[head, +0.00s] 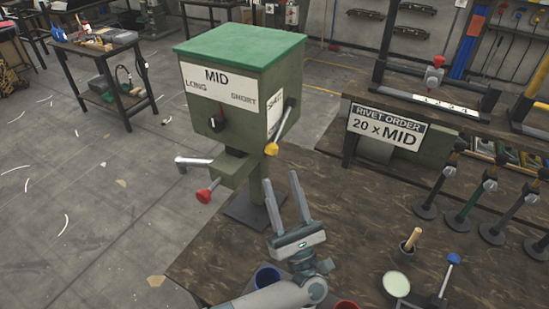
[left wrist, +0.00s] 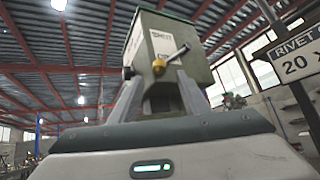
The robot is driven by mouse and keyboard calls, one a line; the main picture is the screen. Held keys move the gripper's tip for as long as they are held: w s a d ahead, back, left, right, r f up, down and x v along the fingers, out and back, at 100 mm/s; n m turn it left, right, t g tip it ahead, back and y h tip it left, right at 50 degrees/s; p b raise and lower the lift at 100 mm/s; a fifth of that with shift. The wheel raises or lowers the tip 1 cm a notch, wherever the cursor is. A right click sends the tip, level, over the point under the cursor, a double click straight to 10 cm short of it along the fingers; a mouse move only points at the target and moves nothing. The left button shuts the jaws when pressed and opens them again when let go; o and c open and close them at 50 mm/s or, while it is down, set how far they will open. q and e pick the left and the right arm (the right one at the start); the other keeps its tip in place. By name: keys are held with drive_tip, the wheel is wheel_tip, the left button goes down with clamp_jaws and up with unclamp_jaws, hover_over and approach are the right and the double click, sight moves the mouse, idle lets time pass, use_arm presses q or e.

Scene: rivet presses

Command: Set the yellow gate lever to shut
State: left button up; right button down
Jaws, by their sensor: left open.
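The yellow gate lever is a metal rod with a yellow knob (head: 271,149) on the right side of the green-topped press box (head: 220,128). The rod slants down and left from its pivot to the knob. A white side plate behind it carries small lettering, hard to read. My left gripper (head: 280,180) is open and empty, with its fingers pointing up just below the knob, apart from it in the head view. In the left wrist view the yellow knob (left wrist: 158,66) shows beyond and between the open fingers (left wrist: 158,88). My right gripper is not in view.
A red-knobbed lever (head: 204,195) and a grey handle (head: 190,161) stick out at the box's lower left. A rivet order sign (head: 385,127) reads 20 x MID. Several upright tools (head: 470,200) stand on the table at right. A blue cup (head: 267,277) sits near my arm.

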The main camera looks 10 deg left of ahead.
sight(281, 127)
use_arm(q)
drive_tip(key=p+x, duration=0.4)
drive_tip(key=x, duration=0.2)
drive_tip(key=shift+w+r, duration=0.2)
drive_tip(key=shift+r, duration=0.05)
drive_tip(key=shift+a, duration=0.1)
